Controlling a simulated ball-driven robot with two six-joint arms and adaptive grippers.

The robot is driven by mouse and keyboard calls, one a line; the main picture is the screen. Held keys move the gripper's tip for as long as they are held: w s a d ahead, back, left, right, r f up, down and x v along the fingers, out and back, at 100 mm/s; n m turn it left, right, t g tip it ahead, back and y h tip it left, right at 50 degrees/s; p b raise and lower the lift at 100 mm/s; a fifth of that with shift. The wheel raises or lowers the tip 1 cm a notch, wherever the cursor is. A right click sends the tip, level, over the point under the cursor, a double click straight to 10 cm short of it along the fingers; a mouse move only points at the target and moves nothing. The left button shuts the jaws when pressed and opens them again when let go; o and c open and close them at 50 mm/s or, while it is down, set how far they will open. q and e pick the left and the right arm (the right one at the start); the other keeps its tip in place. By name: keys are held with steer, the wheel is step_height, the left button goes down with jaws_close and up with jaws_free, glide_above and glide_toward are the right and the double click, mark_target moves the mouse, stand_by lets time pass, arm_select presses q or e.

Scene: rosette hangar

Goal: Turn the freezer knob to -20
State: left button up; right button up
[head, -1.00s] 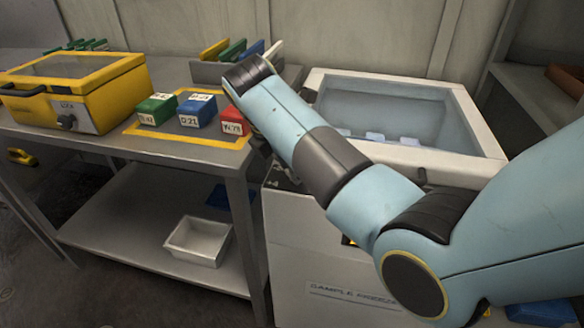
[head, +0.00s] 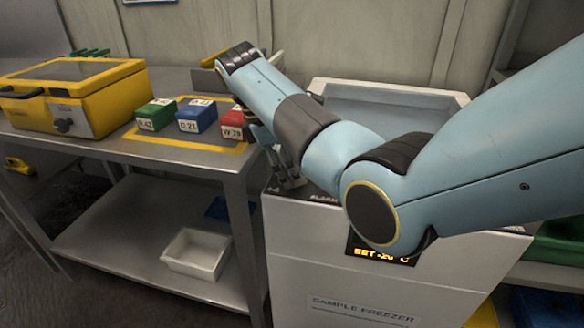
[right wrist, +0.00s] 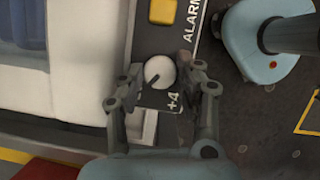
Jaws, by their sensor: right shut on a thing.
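The sample freezer (head: 335,285) is a pale box with an open top. Its amber display (head: 380,252) is partly covered by my right arm; it shows SET and what looks like -20. The round pale knob (right wrist: 160,72) shows in the right wrist view, its dark pointer mark toward the lower left. A +4 label is printed below right of it. My right gripper (right wrist: 165,82) is shut on the knob, one finger at each side. In the head view this gripper (head: 287,168) is at the freezer's top left, and the knob is hidden. My left gripper is out of view.
A yellow button (right wrist: 163,11) sits beside the ALARM lettering on the panel. The steel table (head: 190,158) at left bears a yellow case (head: 100,95) and green, blue and red boxes near the freezer. A white bin (head: 196,253) stands on the lower shelf.

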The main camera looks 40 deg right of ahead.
steer(key=shift+m, duration=0.5)
steer(key=o, duration=1.1)
steer(key=shift+o, duration=0.2)
steer(key=shift+r, duration=0.15)
